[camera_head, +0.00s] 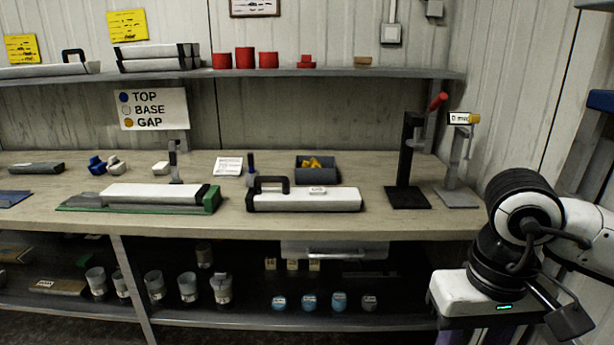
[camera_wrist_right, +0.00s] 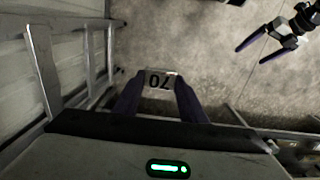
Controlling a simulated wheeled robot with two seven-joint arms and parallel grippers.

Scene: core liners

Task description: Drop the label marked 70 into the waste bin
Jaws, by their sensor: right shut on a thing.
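The label marked 70 (camera_wrist_right: 159,83) is a small pale plate with dark digits, which read upside down in the right wrist view. My right gripper (camera_wrist_right: 160,76) is shut on it, with a purple finger at each side. The label hangs over a grey-brown floor, apart from other things. My left gripper (camera_wrist_right: 249,56) shows at the top right of that view, with its purple fingers spread and nothing between them. In the head view my right arm is at the right edge, and its fingers are mostly cut off at the bottom. I cannot make out a waste bin in either view.
A workbench (camera_head: 400,222) with a lower shelf (camera_head: 290,320) spans the head view; it carries core trays, stands and cups. In the right wrist view a metal frame (camera_wrist_right: 45,70) stands at the left. The floor (camera_wrist_right: 205,50) between it and my left gripper looks clear.

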